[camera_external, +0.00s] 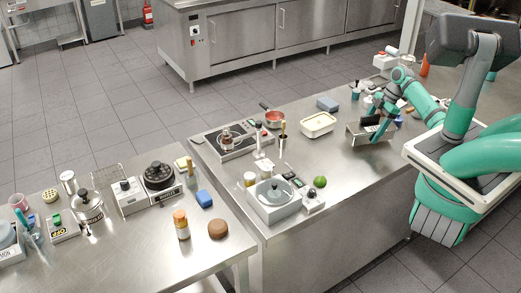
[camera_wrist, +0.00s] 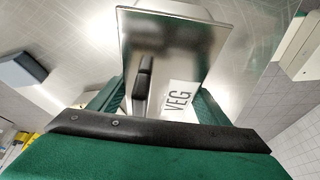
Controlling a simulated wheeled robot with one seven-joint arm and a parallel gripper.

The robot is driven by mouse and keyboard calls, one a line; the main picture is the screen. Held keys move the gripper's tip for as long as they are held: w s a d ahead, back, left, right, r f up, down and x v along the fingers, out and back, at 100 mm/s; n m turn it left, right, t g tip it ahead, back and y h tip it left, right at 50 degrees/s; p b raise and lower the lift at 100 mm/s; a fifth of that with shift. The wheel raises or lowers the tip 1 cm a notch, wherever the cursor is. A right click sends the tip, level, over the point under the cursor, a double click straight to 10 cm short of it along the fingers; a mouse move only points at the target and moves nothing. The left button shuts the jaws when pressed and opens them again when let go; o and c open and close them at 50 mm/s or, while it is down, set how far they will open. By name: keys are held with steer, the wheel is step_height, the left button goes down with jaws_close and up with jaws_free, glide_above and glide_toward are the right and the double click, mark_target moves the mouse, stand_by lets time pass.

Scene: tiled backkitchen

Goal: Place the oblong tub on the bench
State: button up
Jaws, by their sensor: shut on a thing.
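The oblong tub (camera_wrist: 190,45) is a shiny steel rectangular box with a white VEG label (camera_wrist: 178,100). It fills the middle of the wrist view, between the green fingers of my gripper (camera_wrist: 158,100). In the external view the steel tub (camera_external: 356,134) is at the right part of the steel bench (camera_external: 350,168), with my gripper (camera_external: 376,131) over it. My gripper is shut on the tub. Whether the tub's underside touches the bench I cannot tell.
A cream rectangular dish (camera_external: 318,124) stands left of the tub, with a blue-grey block (camera_external: 327,103) behind it. Bare bench lies in front of the dish.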

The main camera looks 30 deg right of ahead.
steer(key=shift+f, duration=0.85)
steer(key=shift+f, duration=0.15)
steer(key=o, duration=1.5)
steer(key=shift+c, duration=0.2)
steer(key=v, duration=1.2)
